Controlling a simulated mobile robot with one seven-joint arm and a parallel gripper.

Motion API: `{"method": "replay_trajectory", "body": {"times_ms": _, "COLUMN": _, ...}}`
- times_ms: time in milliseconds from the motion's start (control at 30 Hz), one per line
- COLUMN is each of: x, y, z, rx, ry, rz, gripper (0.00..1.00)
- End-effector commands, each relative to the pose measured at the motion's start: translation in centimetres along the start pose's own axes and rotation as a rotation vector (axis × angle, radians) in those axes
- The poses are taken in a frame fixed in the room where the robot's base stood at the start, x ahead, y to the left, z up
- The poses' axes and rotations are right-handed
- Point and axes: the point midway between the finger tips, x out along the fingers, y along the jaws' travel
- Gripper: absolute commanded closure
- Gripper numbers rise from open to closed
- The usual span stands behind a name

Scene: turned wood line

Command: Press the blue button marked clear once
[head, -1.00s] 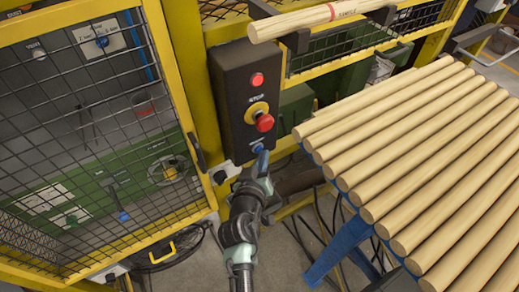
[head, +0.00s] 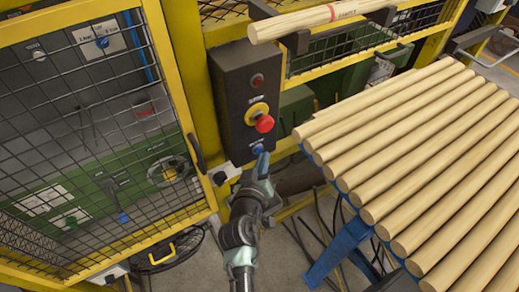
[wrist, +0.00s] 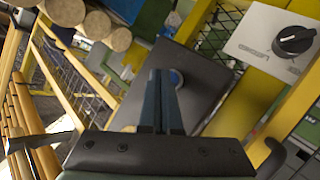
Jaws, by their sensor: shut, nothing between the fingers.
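The blue button (head: 257,148) sits at the bottom of a dark control box (head: 233,100) on the yellow frame. Its label is too small to read. In the wrist view the blue button (wrist: 177,78) shows just right of my fingertips. My gripper (head: 263,158) is shut and empty, its blue fingers pointing up at the button from just below and right in the head view. The fingers also show together in the wrist view (wrist: 160,80). A small gap seems to lie between fingertips and button.
Above the button are a red mushroom stop (head: 264,123) on a yellow collar and an unlit red lamp (head: 257,80). A mesh guard door (head: 90,130) stands left. A rack of wooden rods (head: 420,170) fills the right. A marked sample rod (head: 320,18) rests above.

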Motion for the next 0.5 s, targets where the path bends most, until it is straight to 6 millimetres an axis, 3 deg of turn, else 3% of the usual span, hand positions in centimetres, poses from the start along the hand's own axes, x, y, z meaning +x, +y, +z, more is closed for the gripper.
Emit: {"method": "replay_trajectory", "body": {"times_ms": 500, "x": -0.78, "y": 0.66, "z": 0.51, "rx": 0.001, "ry": -0.002, "rz": 0.002, "gripper": 1.0}}
